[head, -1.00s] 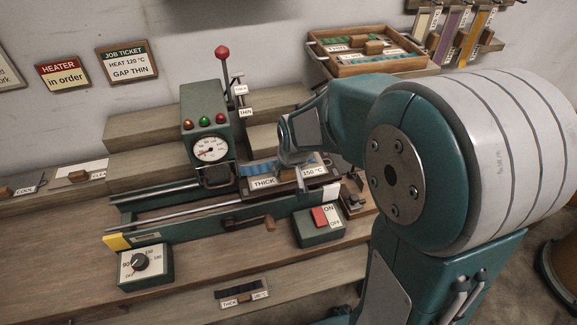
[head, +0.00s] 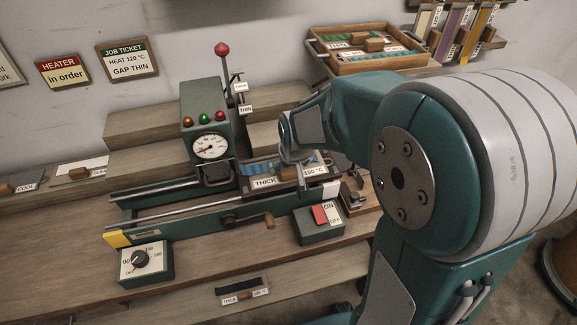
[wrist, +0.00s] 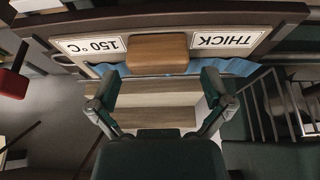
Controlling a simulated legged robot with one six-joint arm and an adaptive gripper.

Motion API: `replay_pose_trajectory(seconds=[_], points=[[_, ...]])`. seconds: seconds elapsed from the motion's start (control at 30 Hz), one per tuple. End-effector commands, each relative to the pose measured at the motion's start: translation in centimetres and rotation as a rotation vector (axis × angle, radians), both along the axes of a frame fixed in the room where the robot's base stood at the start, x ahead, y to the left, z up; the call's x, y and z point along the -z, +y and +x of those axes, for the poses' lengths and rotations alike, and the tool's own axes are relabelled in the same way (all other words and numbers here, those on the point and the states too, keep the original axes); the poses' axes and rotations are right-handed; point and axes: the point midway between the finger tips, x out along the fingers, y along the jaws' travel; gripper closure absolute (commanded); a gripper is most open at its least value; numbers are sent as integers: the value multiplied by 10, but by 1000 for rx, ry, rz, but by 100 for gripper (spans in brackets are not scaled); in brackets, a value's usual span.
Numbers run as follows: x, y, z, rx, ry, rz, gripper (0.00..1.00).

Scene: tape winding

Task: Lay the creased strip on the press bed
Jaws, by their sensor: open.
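A blue wavy strip (head: 257,167) lies along a dark-edged holder labelled THICK (head: 264,182) and 150 °C at the right part of the press (head: 207,125). In the wrist view, the strip's blue edge (wrist: 238,67) shows beside the holder's wooden grip block (wrist: 158,53). My gripper (wrist: 160,76) is open, its two fingers spread to either side of the block's width and a little short of it. Nothing is between the fingers. In the head view my gripper (head: 297,150) covers part of the strip and holder. Whether the holder rests on the bed is unclear.
A dial box (head: 146,262) and a red ON/OFF switch (head: 320,214) stand in front of the press. A crank (head: 250,220) juts from its front rail. A wooden tray (head: 365,66) sits behind my arm. A dark strip (head: 240,284) lies on the lower ledge.

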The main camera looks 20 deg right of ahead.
Motion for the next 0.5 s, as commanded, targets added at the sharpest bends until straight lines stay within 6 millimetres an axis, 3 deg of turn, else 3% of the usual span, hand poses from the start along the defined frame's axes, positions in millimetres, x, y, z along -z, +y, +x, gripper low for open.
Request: replay_pose_trajectory(seconds=[0.5], points=[[-89,1,-36,-1,-5,-1,0]])
